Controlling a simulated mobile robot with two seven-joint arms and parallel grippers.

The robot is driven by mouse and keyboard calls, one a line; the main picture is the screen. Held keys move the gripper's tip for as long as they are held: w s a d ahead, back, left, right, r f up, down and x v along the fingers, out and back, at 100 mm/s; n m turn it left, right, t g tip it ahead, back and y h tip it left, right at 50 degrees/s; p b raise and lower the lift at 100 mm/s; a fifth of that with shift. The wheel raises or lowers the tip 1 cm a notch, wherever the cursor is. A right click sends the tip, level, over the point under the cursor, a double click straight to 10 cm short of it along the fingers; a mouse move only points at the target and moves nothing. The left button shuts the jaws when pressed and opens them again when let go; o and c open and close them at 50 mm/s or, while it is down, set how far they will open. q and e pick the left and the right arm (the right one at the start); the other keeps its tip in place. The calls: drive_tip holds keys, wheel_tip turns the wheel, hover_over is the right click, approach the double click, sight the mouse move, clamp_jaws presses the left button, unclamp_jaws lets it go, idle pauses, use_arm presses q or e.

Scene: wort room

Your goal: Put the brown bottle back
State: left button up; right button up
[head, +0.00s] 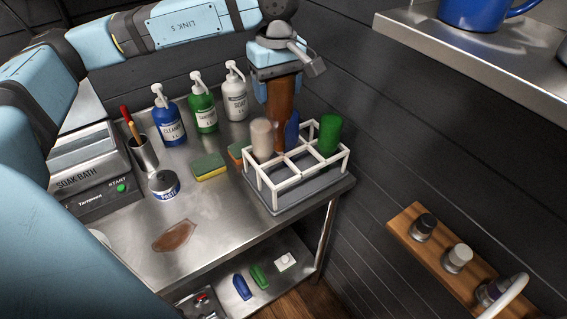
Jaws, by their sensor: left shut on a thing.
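My left gripper (277,88) is shut on the brown bottle (282,106), holding it about upright at the back of the white wire rack (297,180). The bottle's lower end is hidden behind other bottles, so I cannot tell whether it is inside a compartment or above it. The rack holds a pale beige bottle (262,138) at the left, a blue bottle (292,130) at the back and a green bottle (329,134) at the right. Front compartments look empty. My right gripper is not in view.
Blue (169,120), green (203,107) and white (236,97) pump bottles stand left of the rack. A sponge (209,166), a paste tin (164,186) and a brown stain (174,236) are on the steel table (215,225). A wall shelf (470,50) juts out at upper right.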

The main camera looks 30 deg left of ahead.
sight(278, 150)
use_arm(q)
wheel_tip(278, 150, down, 12)
drive_tip(key=shift+r+p, duration=0.1)
drive_tip(key=shift+p, duration=0.75)
wheel_tip(278, 150, down, 4)
drive_tip(key=shift+f+p, duration=0.25)
drive_tip(key=shift+p, duration=0.15)
drive_tip(key=shift+f, duration=0.35)
drive_tip(key=shift+f+b, duration=0.2)
drive_tip(key=shift+b, duration=0.1)
drive_tip(key=o, duration=0.9)
drive_tip(key=shift+r, duration=0.1)
